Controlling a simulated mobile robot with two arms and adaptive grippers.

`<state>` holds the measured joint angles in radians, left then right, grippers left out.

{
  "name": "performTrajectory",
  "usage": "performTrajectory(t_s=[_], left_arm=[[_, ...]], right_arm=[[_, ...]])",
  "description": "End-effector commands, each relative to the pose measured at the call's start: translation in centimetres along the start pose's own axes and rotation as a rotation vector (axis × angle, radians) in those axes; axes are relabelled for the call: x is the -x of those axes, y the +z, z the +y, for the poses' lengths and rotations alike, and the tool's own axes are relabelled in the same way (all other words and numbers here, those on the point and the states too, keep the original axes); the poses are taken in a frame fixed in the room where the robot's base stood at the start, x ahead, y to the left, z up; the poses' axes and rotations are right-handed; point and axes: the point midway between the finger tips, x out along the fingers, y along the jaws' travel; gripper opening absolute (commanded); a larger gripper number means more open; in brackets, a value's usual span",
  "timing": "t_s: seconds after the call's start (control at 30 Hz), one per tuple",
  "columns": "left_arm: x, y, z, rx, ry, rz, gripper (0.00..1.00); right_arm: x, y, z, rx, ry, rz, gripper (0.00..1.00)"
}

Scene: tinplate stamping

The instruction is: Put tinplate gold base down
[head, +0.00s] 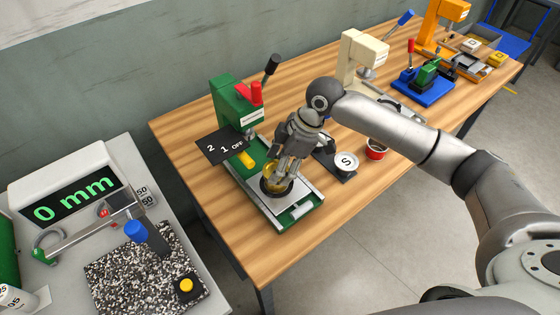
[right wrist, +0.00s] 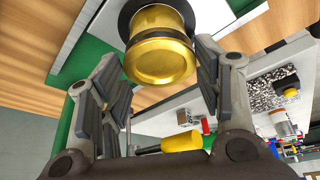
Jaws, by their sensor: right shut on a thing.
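The gold tinplate (right wrist: 160,55) is a short round can shape, and in the right wrist view its flat gold face is toward the camera. It also shows partly in the head view (head: 271,176), mostly covered by my fingers. My right gripper (head: 282,175) is shut on it, with one finger on each side in the wrist view. The tinplate is at the black round seat (head: 277,188) on the plate of the green press (head: 236,110). I cannot tell whether it rests fully in the seat. My left gripper is not in view.
A black panel marked 2, 1, OFF (head: 220,146) and a yellow handle (head: 247,160) sit by the press. A tin marked S (head: 346,162) and a red cup (head: 376,149) stand to the right. A gauge reading 0 mm (head: 75,200) is on the left table. The front wooden edge is clear.

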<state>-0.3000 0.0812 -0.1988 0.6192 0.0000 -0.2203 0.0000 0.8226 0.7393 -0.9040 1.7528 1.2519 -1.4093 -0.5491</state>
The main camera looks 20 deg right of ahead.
Motion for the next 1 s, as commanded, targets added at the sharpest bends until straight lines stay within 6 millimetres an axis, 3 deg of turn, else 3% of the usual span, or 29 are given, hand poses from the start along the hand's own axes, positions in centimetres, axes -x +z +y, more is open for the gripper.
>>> performTrajectory(t_s=[0.23,0.27,0.4,0.77,0.87,1.0], left_arm=[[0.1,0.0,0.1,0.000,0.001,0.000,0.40],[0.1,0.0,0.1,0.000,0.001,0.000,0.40],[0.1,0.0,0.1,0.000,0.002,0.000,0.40],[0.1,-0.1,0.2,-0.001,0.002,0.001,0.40],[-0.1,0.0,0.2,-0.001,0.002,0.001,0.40],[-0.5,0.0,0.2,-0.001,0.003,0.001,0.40]], right_arm=[[-0.5,0.2,-0.1,-0.001,-0.001,0.000,0.50],[-0.5,0.2,-0.1,-0.001,-0.001,0.000,0.62],[-0.5,0.2,0.0,0.000,-0.001,0.000,0.80],[-0.3,0.1,0.0,0.000,0.000,0.000,0.81],[0.3,-0.1,0.1,0.002,0.002,0.000,0.81],[2.7,-0.2,0.2,0.000,0.005,0.000,0.81]])
